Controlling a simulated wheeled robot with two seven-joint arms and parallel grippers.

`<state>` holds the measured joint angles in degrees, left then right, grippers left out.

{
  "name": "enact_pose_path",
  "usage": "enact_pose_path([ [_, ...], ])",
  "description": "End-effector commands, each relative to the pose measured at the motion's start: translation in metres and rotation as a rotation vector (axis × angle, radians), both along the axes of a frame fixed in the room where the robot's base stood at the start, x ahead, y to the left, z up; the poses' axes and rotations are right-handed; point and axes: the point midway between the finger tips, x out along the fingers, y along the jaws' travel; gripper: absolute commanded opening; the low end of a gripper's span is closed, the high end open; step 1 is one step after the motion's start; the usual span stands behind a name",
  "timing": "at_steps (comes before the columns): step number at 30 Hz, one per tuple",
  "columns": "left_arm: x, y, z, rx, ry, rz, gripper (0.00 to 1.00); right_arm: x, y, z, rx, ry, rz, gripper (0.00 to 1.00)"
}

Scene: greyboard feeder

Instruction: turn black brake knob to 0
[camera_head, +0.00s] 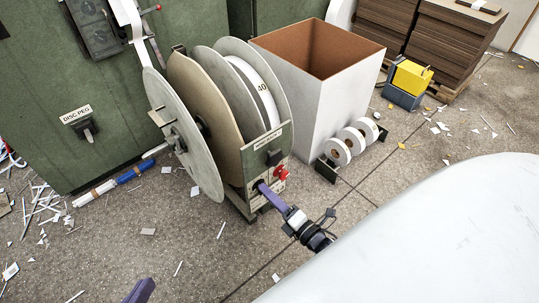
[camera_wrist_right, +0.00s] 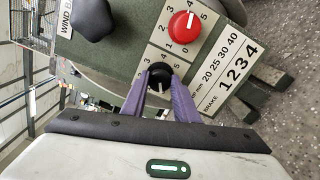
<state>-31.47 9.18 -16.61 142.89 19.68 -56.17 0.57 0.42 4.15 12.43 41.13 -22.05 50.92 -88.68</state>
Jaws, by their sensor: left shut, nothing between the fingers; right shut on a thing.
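The black brake knob (camera_wrist_right: 160,72) sits on a pale numbered dial plate on the green feeder stand. In the right wrist view my right gripper (camera_wrist_right: 161,84) has its purple fingers shut on this knob, and they hide part of it and its dial. I cannot tell clearly which number the knob points to. In the head view my right gripper (camera_head: 262,188) reaches the stand's front face and hides the knob. My left gripper (camera_head: 140,291) is at the bottom edge of the head view, away from the stand, shut and empty.
A red knob (camera_wrist_right: 184,25) with its own dial is close beside the black one; a larger black knob (camera_wrist_right: 91,20) is nearby. Large reel discs (camera_head: 188,140) stand above. A white bin (camera_head: 325,110) and small rolls (camera_head: 350,140) are to the right. Paper scraps litter the floor.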

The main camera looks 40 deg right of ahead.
Motion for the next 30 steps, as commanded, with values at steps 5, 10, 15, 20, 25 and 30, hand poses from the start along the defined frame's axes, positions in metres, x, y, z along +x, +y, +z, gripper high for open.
enact_pose_path([
  [5,0.0,0.0,0.0002,0.0,0.0,0.0,0.0,-0.0014,-0.0001,-0.0005,-0.046,-0.003,0.0,0.05],
  [10,0.0001,0.0001,0.0003,0.0,-0.001,0.0,0.0,-0.0014,-0.0001,-0.0005,-0.065,-0.004,0.0,0.05],
  [15,0.0002,0.0,0.0002,0.0,-0.001,0.0,0.0,-0.0015,-0.0001,-0.0006,-0.068,-0.004,0.0,0.05],
  [20,0.0002,0.0001,0.0002,0.0,0.0,0.0,0.0,-0.0015,-0.0001,-0.0007,-0.068,-0.004,0.001,0.05],
  [25,0.0003,0.0003,0.0001,0.001,0.0,0.001,0.0,-0.0012,-0.0001,-0.0005,-0.067,-0.004,0.001,0.46],
  [30,0.0004,0.0003,0.0,0.001,0.0,0.001,0.0,-0.0006,-0.0001,-0.0002,-0.066,-0.004,0.0,0.46],
])
